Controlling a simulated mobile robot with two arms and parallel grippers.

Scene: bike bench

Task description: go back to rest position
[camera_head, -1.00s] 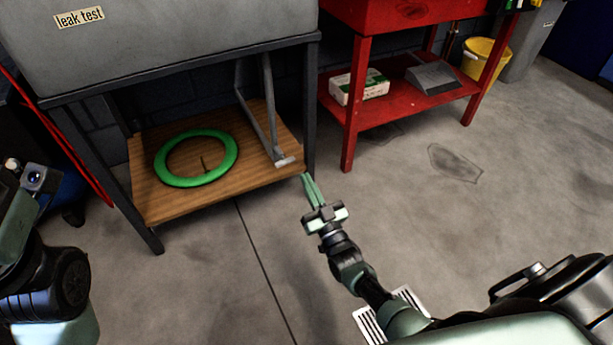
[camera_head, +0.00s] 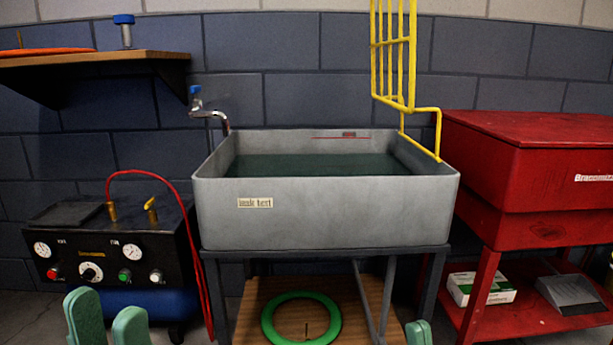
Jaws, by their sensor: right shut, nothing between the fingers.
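My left gripper (camera_head: 107,314) shows at the lower left edge as two pale green fingertips with a gap between them, open and empty. It appears in front of the black compressor unit. My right gripper (camera_head: 419,333) shows only as a pale green tip at the bottom edge, shut with nothing in it, in front of the sink stand's right side. The rest of both arms is out of view. A green ring (camera_head: 269,327) lies flat on the wooden lower shelf (camera_head: 247,304) under the sink, apart from both grippers.
A grey water-filled sink (camera_head: 320,213) labelled "leak test" stands in the middle, with a yellow rack (camera_head: 409,60) at its right rim. The black compressor unit (camera_head: 110,245) with a red hose is left. A red cabinet (camera_head: 530,160) is right. A wooden wall shelf (camera_head: 95,61) is upper left.

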